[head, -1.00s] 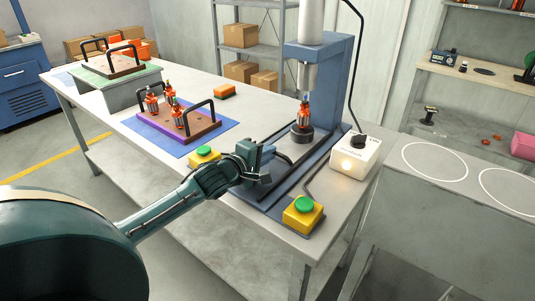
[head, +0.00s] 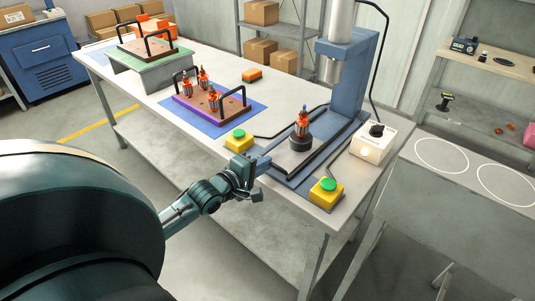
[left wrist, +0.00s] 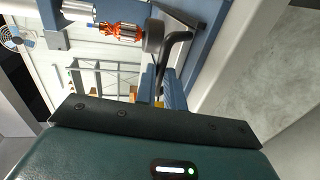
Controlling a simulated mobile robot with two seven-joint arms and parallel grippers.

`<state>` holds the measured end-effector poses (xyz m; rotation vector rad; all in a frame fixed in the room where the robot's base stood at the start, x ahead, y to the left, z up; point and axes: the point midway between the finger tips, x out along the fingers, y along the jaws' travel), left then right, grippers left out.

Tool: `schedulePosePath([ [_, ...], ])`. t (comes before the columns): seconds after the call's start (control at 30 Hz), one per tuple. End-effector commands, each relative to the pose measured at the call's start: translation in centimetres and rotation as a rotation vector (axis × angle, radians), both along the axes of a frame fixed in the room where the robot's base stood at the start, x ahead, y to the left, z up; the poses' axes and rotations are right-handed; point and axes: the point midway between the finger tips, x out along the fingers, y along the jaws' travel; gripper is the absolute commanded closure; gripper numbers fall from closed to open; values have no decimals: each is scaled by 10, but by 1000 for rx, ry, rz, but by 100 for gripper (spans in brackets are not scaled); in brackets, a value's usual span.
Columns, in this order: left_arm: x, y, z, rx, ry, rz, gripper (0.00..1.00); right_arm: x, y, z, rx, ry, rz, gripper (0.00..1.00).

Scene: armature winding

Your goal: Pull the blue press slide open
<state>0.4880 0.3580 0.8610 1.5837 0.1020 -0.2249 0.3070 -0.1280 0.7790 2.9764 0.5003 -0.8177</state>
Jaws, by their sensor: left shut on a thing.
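The blue press (head: 352,80) stands at the right end of the table. Its slide (head: 263,164) reaches out toward the table's front edge. On the slide, a black round holder (head: 301,143) carries an upright orange armature (head: 302,124), which stands in front of and to the left of the grey ram (head: 331,70). My left gripper (head: 250,170) is shut on the slide's front end, at the table edge; the fingers hide the grip itself. In the left wrist view the armature (left wrist: 120,31) and a dark curved bar (left wrist: 172,50) show ahead of the gripper. My right gripper is out of view.
Yellow boxes with green buttons stand on both sides of the slide, left (head: 239,139) and right (head: 326,191). A white control box (head: 372,142) is to the right. A brown tray (head: 228,108) with several armatures sits on a blue mat.

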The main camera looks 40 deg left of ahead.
Motion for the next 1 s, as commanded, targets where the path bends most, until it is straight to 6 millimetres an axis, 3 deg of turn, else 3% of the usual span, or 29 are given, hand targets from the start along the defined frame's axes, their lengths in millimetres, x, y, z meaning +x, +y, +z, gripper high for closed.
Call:
schedulePosePath([
  [0.7,-9,0,0,0,-2,-1,100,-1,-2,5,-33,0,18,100],
  [0.73,-9,0,0,0,-2,-1,87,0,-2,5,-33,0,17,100],
  [1.0,-9,1,0,0,-2,-1,68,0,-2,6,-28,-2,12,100],
])
